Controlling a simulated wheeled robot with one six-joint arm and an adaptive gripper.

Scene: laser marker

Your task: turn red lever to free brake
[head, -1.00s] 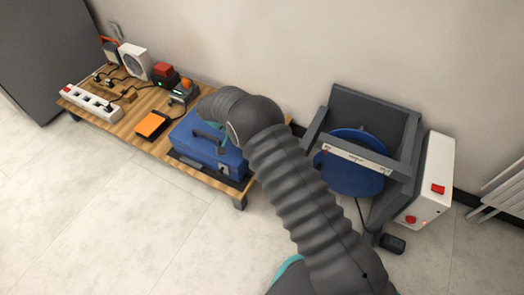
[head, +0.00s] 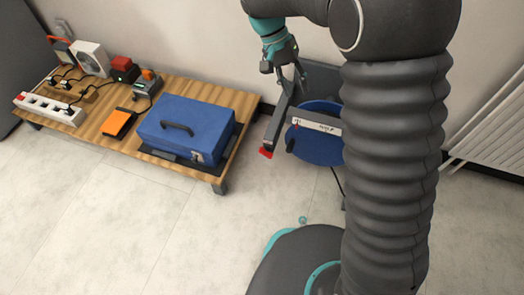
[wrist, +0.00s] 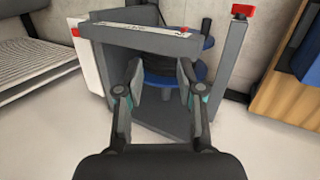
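A grey frame machine (head: 322,76) holds a round blue disc and a pale label strip (head: 318,124). A red block (head: 265,152) sits on the end of a grey bar at its left; in the wrist view a red block (wrist: 243,10) tops a grey post at right. A small red piece (wrist: 184,30) also sits on the strip (wrist: 140,27). I cannot tell for sure which is the lever. My gripper (head: 291,84) is above the machine; in the wrist view its fingers (wrist: 162,78) are apart and empty, with the blue disc (wrist: 165,79) behind. My arm hides the machine's right side.
A low wooden table (head: 95,123) at left carries a blue toolbox (head: 186,125), an orange-topped pad (head: 117,122), a power strip (head: 48,108) and several devices. A white slatted rack (head: 492,125) leans at right. The floor between table and base is clear.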

